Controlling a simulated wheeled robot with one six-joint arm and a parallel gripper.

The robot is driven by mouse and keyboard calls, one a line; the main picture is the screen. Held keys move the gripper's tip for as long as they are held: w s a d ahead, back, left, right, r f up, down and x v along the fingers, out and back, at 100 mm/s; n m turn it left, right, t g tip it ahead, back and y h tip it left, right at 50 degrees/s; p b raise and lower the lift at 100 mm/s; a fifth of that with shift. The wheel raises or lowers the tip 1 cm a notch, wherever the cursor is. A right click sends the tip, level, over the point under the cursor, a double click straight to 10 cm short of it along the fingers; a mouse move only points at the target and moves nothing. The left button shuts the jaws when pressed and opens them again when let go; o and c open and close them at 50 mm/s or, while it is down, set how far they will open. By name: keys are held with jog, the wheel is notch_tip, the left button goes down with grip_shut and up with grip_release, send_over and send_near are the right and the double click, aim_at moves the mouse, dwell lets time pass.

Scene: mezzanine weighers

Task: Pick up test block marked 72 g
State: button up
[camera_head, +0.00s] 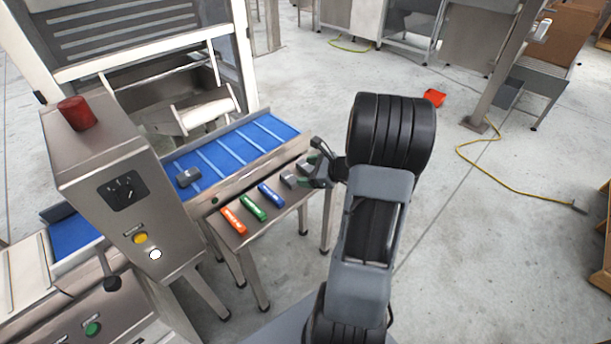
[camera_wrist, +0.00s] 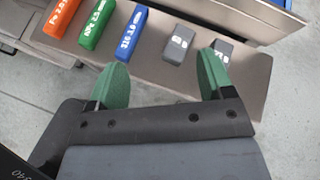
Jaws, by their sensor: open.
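Two grey blocks lie on a narrow steel shelf. In the wrist view, one grey block (camera_wrist: 179,44) is ahead between my fingertips' lines. The other grey block (camera_wrist: 222,50) is just ahead of the right fingertip. Both have small pale marks that I cannot read surely, so I cannot tell which is 72 g. In the head view, the nearer grey block (camera_head: 288,180) and the farther one (camera_head: 303,167) sit at the shelf's right end. My gripper (camera_head: 315,163) is beside them, open and empty, its green fingertips (camera_wrist: 162,77) wide apart.
On the same shelf (camera_head: 228,245) lie an orange bar (camera_head: 232,221), a green bar (camera_head: 253,207) and a blue bar (camera_head: 271,195). A blue conveyor (camera_head: 235,153) runs behind, with a dark grey object (camera_head: 188,177) on it. A control box (camera_head: 125,190) stands left. Floor at right is open.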

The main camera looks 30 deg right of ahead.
aim_at(309, 167)
jog(key=d+f+m+t+h+b, duration=0.1)
jog(key=d+f+m+t+h, duration=0.15)
jog(key=d+f+m, duration=0.5)
jog(key=shift+n+h, duration=0.35)
jog(key=shift+h, duration=0.2)
jog(key=w, duration=0.4)
jog(key=w+d+f, duration=0.1)
jog(key=w, duration=0.1)
jog(key=shift+b+x, duration=0.3)
jog(key=shift+x, duration=2.65)
jog(key=shift+f, duration=0.1)
jog(key=shift+s, duration=0.1)
jog(key=c, duration=1)
